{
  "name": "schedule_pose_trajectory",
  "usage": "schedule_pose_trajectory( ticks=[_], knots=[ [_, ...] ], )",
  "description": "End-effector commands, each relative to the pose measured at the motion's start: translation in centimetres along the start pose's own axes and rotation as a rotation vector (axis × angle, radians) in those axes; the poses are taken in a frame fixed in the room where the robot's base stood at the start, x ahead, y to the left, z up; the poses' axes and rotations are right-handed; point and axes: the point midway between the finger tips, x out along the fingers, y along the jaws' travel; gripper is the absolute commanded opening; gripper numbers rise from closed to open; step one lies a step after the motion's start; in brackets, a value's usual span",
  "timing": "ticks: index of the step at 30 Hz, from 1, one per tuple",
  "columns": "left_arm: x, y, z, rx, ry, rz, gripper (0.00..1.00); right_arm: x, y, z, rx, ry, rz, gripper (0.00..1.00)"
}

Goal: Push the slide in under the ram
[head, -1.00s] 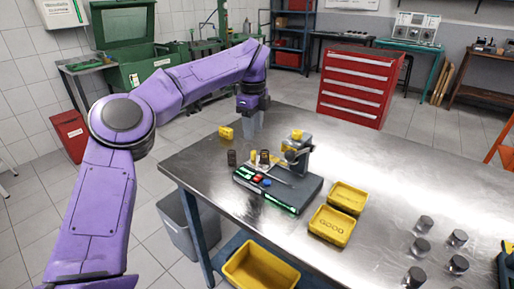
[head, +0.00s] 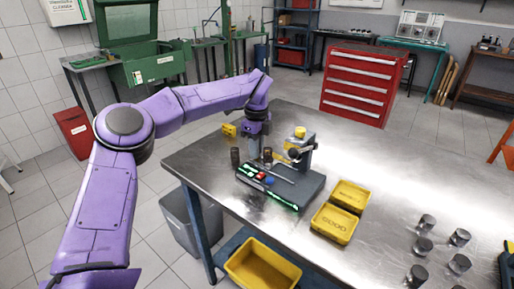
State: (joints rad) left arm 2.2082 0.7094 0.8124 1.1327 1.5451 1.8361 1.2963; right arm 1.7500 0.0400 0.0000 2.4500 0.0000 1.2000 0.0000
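A small press stands on the steel table, with a dark base (head: 308,187) edged in bright green and a grey column (head: 304,155) with a yellow top (head: 300,132). A thin silver bar (head: 282,173) lies along the base. I cannot make out for certain which part is the slide. My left gripper (head: 254,151) points down at the back left of the base, between two dark cylinders, left of the column. Its fingertips are small and partly lost against the parts there, so I cannot tell their opening or any contact. My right gripper is not in view.
Dark cylinders (head: 235,156) stand by the press's left end. A small yellow object (head: 229,130) lies near the table's back left edge.

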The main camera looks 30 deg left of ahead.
Motion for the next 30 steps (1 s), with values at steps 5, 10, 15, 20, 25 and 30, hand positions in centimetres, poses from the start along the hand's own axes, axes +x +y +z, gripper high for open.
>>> schedule_pose_trajectory(
  ticks=[5,10,15,20,25,30],
  knots=[
    [0.3,0.1,-1.3,0.004,-0.001,-0.004,0.00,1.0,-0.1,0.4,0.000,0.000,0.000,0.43],
    [0.3,0.6,-4.2,0.003,0.000,-0.004,0.00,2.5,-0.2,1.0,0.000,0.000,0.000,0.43],
    [-0.1,0.7,-4.7,0.001,-0.001,-0.004,0.00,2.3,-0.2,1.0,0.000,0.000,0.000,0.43],
    [-0.2,0.7,-4.7,0.001,-0.001,-0.004,0.24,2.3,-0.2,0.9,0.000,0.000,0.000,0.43],
    [-0.1,0.7,-4.6,0.000,-0.001,-0.003,0.43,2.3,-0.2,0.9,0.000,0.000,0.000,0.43],
    [-0.2,0.7,-4.6,0.000,-0.001,-0.002,0.43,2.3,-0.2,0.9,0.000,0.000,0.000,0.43]
  ],
)
